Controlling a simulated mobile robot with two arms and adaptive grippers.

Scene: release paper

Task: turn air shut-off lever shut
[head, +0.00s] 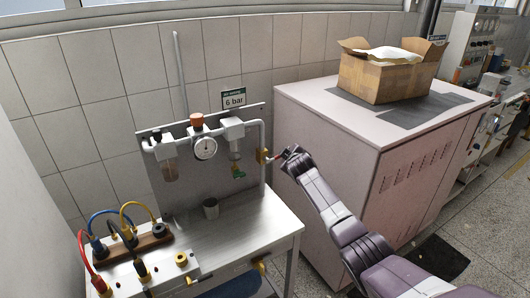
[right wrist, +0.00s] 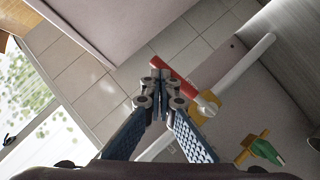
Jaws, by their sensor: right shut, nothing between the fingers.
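The air shut-off lever is a red handle (head: 276,156) on a brass valve (head: 262,156) at the right end of the pipework on a grey panel (head: 168,192). In the right wrist view the red lever (right wrist: 176,73) slants from upper left to a metal pivot on the white pipe (right wrist: 243,64). My right gripper (head: 287,153) is at the lever's outer end. In the right wrist view its closed fingertips (right wrist: 160,82) are empty and overlap the lever's edge; I cannot tell whether they touch it. My left gripper is not in view.
A pressure gauge (head: 204,148) and filter bowls hang on the panel. A cup (head: 211,208) and a block with coloured cables (head: 135,242) stand on the bench. A large cabinet (head: 333,138) with a cardboard box (head: 386,76) stands close on the right.

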